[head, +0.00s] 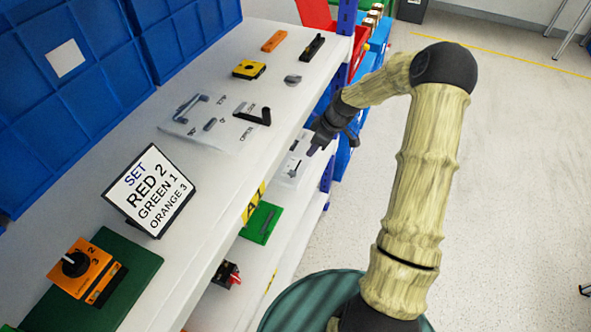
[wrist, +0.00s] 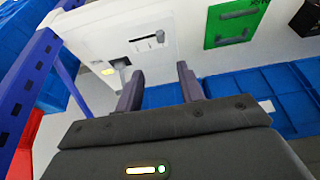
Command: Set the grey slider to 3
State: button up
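My gripper (head: 315,150) is beside the front of the lower shelf in the head view. In the wrist view my gripper (wrist: 160,78) shows two fingers apart with nothing between them. I cannot tell whether that part is the grey slider. A green plate with a grey bar (wrist: 236,38) is to the upper right. No scale numbers are readable.
The green plate (head: 261,223) lies nearer than the pale panel in the head view. A sign (head: 150,190) reads red 2, green 1, orange 3. An orange rotary switch (head: 82,267) stands at lower left. Blue shelf posts and bins border the gripper; the floor right is open.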

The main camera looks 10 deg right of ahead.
aim_at(294, 172)
jog(key=b+x, duration=0.1)
jog(key=x, duration=1.6)
jog(key=shift+d+f, duration=0.1)
jog(key=shift+f, duration=0.05)
grip_shut()
